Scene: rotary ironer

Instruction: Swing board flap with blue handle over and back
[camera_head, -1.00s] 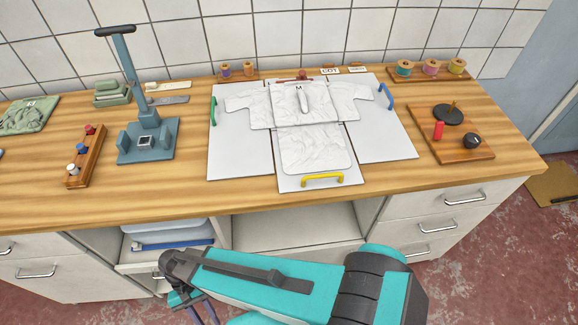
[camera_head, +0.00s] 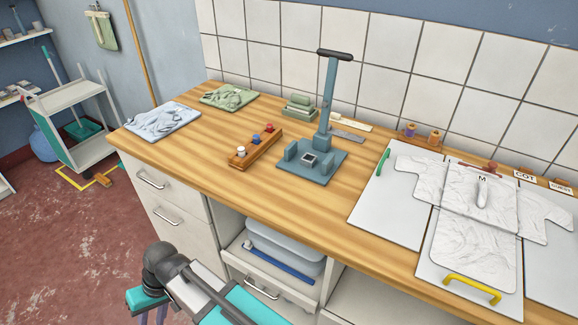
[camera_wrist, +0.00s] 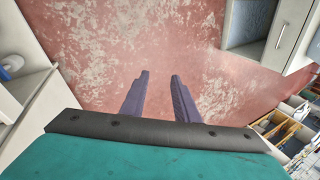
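The folding board lies flat on the wooden worktop, at the right of the head view. Its left flap (camera_head: 392,200) has a green handle (camera_head: 383,160). Its lower flap has a yellow handle (camera_head: 473,286). The right flap (camera_head: 550,280) is cut by the picture's right edge, and its blue handle is out of view. A white shirt (camera_head: 480,220) lies spread over the panels. My gripper shows in the wrist view (camera_wrist: 160,76), its two dark fingers apart with only floor between them. It is empty and away from the board, in front of the counter.
A blue-grey press (camera_head: 312,160) with a tall lever stands left of the board. A wooden block with spools (camera_head: 255,147), folded cloths (camera_head: 228,97) and a white trolley (camera_head: 72,125) are further left. An open shelf with a tub (camera_head: 285,250) lies below the worktop.

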